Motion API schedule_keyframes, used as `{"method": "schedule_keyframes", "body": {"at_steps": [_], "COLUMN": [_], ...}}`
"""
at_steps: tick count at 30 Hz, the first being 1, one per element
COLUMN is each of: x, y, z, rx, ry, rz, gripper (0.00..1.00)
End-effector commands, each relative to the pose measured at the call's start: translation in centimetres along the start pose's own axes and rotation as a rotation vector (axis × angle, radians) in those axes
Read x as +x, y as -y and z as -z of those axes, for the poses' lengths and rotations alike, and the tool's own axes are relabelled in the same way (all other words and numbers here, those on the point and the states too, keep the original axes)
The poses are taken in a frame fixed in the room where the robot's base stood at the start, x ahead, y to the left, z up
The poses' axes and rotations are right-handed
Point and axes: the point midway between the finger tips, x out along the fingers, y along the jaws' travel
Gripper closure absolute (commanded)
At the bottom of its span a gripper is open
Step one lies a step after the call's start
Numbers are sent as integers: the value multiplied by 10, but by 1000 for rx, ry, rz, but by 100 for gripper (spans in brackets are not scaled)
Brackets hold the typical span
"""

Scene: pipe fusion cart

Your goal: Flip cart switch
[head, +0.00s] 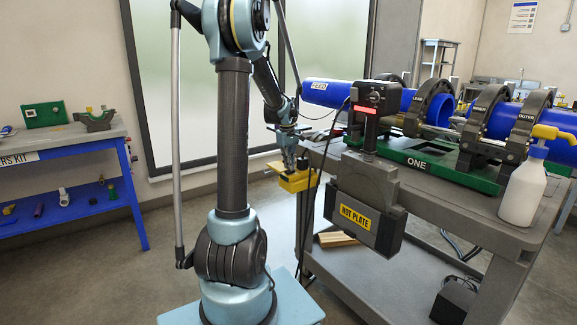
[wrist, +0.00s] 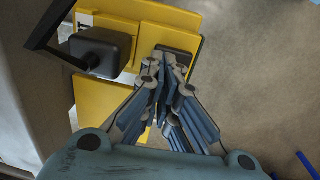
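The cart switch appears to be a yellow box (head: 297,182) at the left end of the cart, below my gripper (head: 289,163). In the wrist view the yellow box (wrist: 155,20) fills the upper left. It carries a dark grey block (wrist: 100,50) with a black handle, and a flat dark piece (wrist: 180,66) at its right side. My gripper (wrist: 166,60) is shut, its fingertips together over the dark piece. They hide part of it. I cannot tell whether they touch it or which way the switch is set.
The grey cart (head: 480,213) carries a green-based pipe clamp machine (head: 420,160) with blue pipes, and a white bottle (head: 522,192) with a yellow pump. A hot plate unit (head: 365,205) hangs on its near side. A blue bench (head: 75,143) stands far left. Open floor lies between.

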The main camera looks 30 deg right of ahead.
Motion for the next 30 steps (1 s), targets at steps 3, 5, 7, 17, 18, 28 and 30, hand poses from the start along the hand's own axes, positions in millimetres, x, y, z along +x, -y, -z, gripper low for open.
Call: {"method": "schedule_keyframes", "body": {"at_steps": [3, 5, 7, 17, 18, 28, 30], "x": [0, -1, -1, -2, -2, -28, -41], "y": [6, 9, 12, 14, 14, 18, 20], "z": [0, 0, 0, 0, 0, 1, 2], "rx": [-1, -2, -1, 0, 0, -3, -4], "ry": [0, 0, 0, 0, 0, 1, 1], "rz": [2, 2, 2, 1, 1, 1, 1], "gripper": [100, 100, 100, 100, 100, 100, 100]}}
